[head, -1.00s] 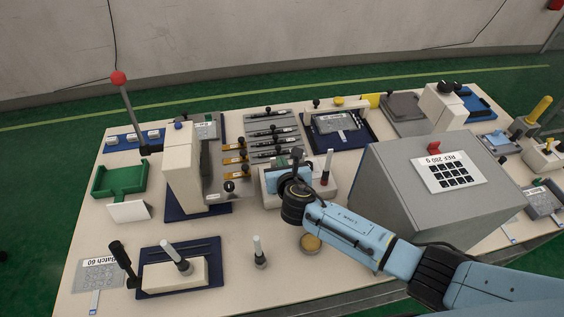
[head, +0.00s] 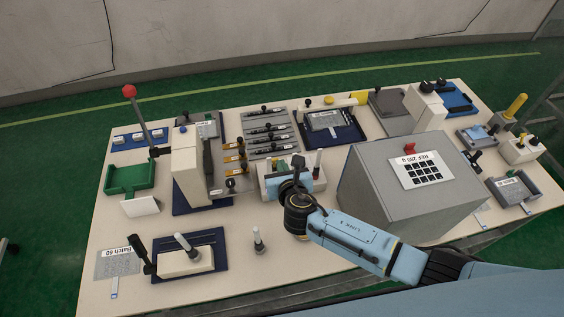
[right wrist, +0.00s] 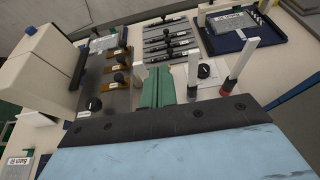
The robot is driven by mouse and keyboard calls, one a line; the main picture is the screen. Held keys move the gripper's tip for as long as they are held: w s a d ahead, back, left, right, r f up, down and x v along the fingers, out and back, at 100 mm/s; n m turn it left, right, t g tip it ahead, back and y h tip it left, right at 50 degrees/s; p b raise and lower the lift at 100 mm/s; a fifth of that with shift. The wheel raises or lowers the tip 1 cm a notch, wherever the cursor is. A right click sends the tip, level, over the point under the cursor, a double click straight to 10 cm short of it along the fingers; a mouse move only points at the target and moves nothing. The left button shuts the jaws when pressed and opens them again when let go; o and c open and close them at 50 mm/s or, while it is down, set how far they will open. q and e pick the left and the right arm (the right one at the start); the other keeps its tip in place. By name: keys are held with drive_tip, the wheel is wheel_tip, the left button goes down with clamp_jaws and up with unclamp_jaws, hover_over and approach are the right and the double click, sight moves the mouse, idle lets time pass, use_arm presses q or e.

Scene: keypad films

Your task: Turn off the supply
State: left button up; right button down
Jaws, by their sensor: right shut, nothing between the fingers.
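A low pale unit (head: 268,187) stands near the middle of the table, partly hidden by my right arm; its name cannot be read. In the right wrist view its top (right wrist: 212,90) carries a black knob (right wrist: 205,71) on a white plate. Pale upright posts stand around the knob, one with a red base (right wrist: 238,66). My right gripper (head: 299,172) is over this unit. My left gripper is not in view.
A large grey box (head: 400,205) with a keypad stands right of my right arm. A grey panel (head: 233,197) with orange-labelled knobs and a tall cream block (head: 187,165) stand to the left. A short post (head: 258,245) stands in front. The bare tabletop (head: 120,235) shows at front left.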

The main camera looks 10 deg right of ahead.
idle(0.3)
